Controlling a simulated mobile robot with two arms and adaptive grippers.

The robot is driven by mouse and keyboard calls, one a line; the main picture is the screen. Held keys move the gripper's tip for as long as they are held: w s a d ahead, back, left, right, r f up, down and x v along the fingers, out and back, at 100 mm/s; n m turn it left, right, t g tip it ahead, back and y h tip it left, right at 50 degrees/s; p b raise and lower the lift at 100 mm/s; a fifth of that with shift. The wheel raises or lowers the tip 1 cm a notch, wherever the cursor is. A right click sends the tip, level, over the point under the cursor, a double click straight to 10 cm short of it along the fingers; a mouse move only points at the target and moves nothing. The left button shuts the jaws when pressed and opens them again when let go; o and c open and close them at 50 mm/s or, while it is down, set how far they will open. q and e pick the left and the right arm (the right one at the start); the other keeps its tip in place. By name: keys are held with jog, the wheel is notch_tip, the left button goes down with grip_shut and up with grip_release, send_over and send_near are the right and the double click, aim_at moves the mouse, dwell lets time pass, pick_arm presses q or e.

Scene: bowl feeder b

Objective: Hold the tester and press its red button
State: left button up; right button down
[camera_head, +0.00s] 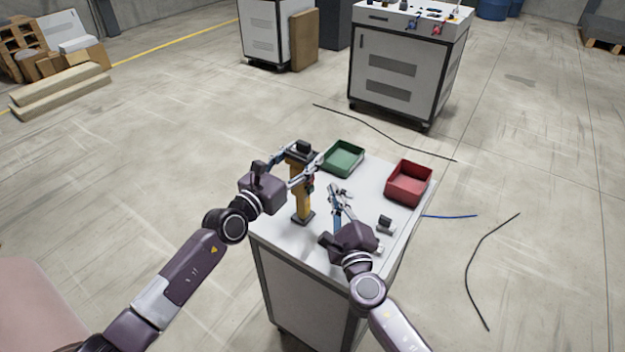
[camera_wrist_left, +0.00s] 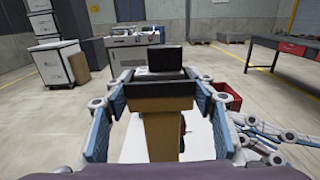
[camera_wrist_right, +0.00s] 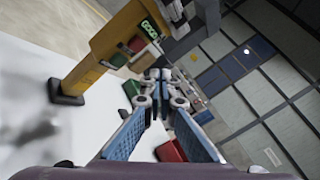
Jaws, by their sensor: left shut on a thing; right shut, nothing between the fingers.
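The tester has a yellow body (camera_head: 301,204), a dark top and a dark base, and stands upright on the white table. My left gripper (camera_head: 300,168) is shut around its upper part; in the left wrist view the tester (camera_wrist_left: 162,132) sits between the two fingers. My right gripper (camera_head: 335,190) is shut and empty, to the right of the tester and apart from it in the head view. The right wrist view shows the tester's green display (camera_wrist_right: 149,28), with a small red part (camera_wrist_right: 137,45) and a green part below. The right fingertips (camera_wrist_right: 157,76) are near that face.
A green bin (camera_head: 343,158) and a red bin (camera_head: 408,184) stand at the table's back and right. A small dark block (camera_head: 385,223) lies near the right edge, beside my right gripper. A cart (camera_head: 404,75) with small items stands beyond, with cables on the floor.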

jog(key=shift+s+d, duration=0.6)
jog(key=shift+d, duration=0.15)
pick_arm(q)
jog(key=o, duration=1.8)
jog(key=shift+c, duration=0.2)
jog(key=v, duration=2)
jog(key=shift+b, duration=0.3)
pick_arm(e)
jog(key=shift+f, duration=0.35)
